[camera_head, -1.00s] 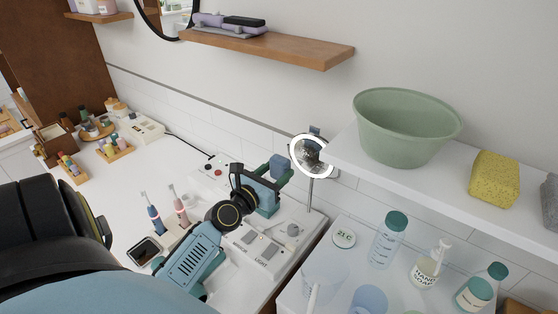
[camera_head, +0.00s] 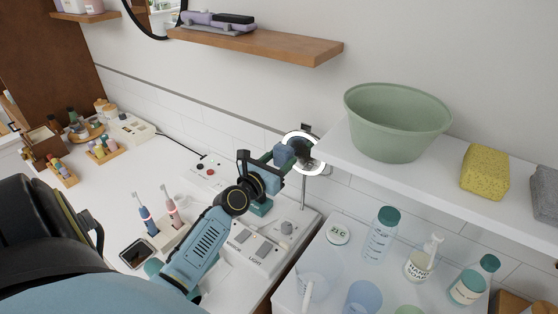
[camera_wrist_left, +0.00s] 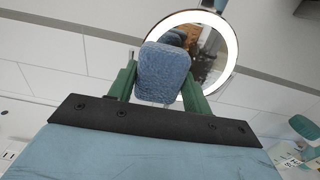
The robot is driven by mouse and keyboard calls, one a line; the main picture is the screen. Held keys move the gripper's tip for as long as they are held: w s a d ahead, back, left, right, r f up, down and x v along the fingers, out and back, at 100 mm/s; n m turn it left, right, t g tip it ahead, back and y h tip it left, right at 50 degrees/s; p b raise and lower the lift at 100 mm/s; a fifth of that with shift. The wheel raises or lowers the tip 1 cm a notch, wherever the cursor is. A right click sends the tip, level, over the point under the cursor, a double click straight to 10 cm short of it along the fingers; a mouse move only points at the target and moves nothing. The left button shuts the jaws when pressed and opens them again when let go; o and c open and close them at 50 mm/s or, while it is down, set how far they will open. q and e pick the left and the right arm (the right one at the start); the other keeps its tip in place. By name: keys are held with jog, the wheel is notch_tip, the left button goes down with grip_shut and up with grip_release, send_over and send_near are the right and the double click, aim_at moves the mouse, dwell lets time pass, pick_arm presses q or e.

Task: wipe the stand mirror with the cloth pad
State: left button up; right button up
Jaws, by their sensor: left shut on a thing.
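The stand mirror (camera_head: 309,164) is a small round mirror with a white lit rim on a thin stand. My left gripper (camera_head: 275,160) is shut on the blue cloth pad (camera_head: 284,156) and holds it up at the mirror's left side. In the left wrist view, the pad (camera_wrist_left: 163,72) sits between the green fingers of the gripper (camera_wrist_left: 160,92) and covers the lower left part of the mirror (camera_wrist_left: 229,45). I cannot tell whether the pad touches the glass. My right gripper is not in view.
A white shelf (camera_head: 436,177) with a green basin (camera_head: 397,122) and yellow sponge (camera_head: 484,172) lies right of the mirror. Below it are bottles, including a hand soap (camera_head: 419,266). Toothbrushes (camera_head: 143,213) stand left of my arm. A wooden shelf (camera_head: 262,46) hangs above.

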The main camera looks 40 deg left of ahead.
pick_arm(q)
jog(key=shift+w+a, duration=0.1)
jog(key=shift+w, duration=0.8)
dwell(0.3)
